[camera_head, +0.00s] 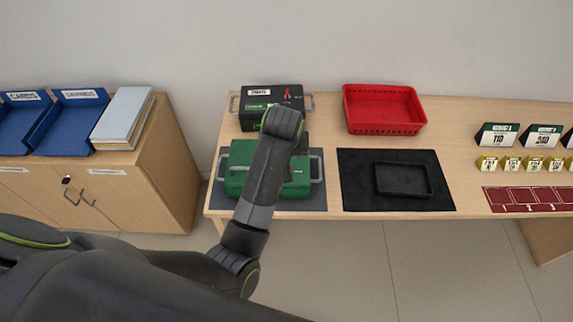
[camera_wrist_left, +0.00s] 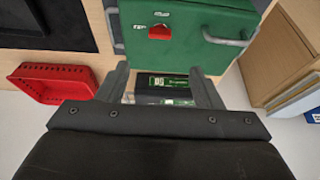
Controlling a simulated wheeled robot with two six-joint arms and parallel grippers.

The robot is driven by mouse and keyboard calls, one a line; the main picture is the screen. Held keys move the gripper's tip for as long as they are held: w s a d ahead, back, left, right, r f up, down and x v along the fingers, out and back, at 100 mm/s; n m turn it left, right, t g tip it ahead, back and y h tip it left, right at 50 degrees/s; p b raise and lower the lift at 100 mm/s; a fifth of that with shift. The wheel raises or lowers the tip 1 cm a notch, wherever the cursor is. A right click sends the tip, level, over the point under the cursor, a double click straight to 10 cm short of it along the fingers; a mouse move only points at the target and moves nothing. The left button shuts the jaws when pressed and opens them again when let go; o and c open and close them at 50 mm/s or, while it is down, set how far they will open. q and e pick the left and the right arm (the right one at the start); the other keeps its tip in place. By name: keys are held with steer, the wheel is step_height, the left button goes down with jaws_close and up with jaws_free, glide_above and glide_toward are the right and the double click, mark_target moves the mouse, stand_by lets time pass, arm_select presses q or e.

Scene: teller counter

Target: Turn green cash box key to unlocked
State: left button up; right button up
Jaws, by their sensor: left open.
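The green cash box (camera_head: 240,157) sits on a dark mat at the left of the counter, partly hidden behind my left arm in the head view. In the left wrist view the green cash box (camera_wrist_left: 195,52) fills the upper middle. A red key (camera_wrist_left: 159,32) sits on its green face, with small white marks around it; I cannot tell which mark it points to. My left gripper (camera_wrist_left: 162,78) is open and empty, its two fingers apart near the box edge and not around the key. In the head view its fingertips are hidden. My right gripper is not in view.
A black box (camera_head: 270,97) with labels stands right behind the green one. A red basket (camera_head: 384,107) and a black mat (camera_head: 360,190) with a black tray (camera_head: 403,192) lie to the right. A wooden cabinet (camera_head: 160,170) with blue trays stands at left, across a gap.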

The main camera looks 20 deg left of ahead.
arm_select(q)
steer(key=x, duration=1.2)
steer(key=shift+w+p, duration=0.1)
steer(key=shift+p, duration=0.25)
steer(key=shift+x, duration=1.1)
